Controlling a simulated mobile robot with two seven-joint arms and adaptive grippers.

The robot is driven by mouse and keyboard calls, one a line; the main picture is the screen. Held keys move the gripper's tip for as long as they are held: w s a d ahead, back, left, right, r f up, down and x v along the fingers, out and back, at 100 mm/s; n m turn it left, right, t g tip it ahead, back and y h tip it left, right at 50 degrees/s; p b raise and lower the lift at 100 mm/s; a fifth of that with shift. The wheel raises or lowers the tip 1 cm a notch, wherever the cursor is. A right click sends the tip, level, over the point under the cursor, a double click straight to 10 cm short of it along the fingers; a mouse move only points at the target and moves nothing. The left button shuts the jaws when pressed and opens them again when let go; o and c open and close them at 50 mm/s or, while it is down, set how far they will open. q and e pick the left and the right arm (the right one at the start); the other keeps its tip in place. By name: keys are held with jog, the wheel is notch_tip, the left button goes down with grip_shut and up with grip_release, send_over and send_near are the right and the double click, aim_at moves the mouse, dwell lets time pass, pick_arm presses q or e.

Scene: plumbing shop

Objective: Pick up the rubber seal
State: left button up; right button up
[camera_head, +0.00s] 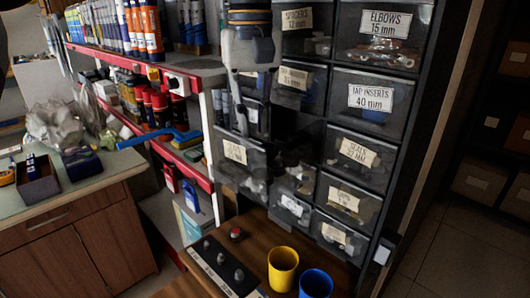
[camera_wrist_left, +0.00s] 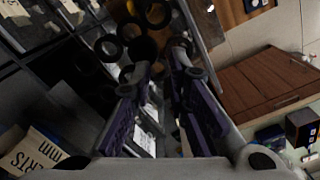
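Several black rubber seals (camera_wrist_left: 108,47) lie loose beyond my fingertips in the left wrist view; one larger dark ring (camera_wrist_left: 142,49) is close to the fingertips. In the head view, my left gripper (camera_head: 241,122) points down in front of the drawer cabinet, above a pulled-out drawer (camera_head: 237,166) with a white label. In the wrist view, my left gripper (camera_wrist_left: 160,66) shows a gap between its two fingers, and I see no seal clamped there. The drawer's contents are dark and hard to make out in the head view. My right gripper is not in view.
A yellow cup (camera_head: 283,268) and a blue cup (camera_head: 315,284) stand on the wooden surface below the drawers. A red-edged shelf (camera_head: 190,70) with bottles is close on the left. A counter (camera_head: 100,175) stands farther left. Open floor (camera_head: 440,240) shows at the right.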

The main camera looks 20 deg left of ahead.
pick_arm(q)
notch_tip(320, 180, down, 5)
jog(key=shift+w+d+f, duration=0.1)
jog(key=shift+d+f, duration=0.05)
jog(key=shift+f, duration=0.05)
grip_shut()
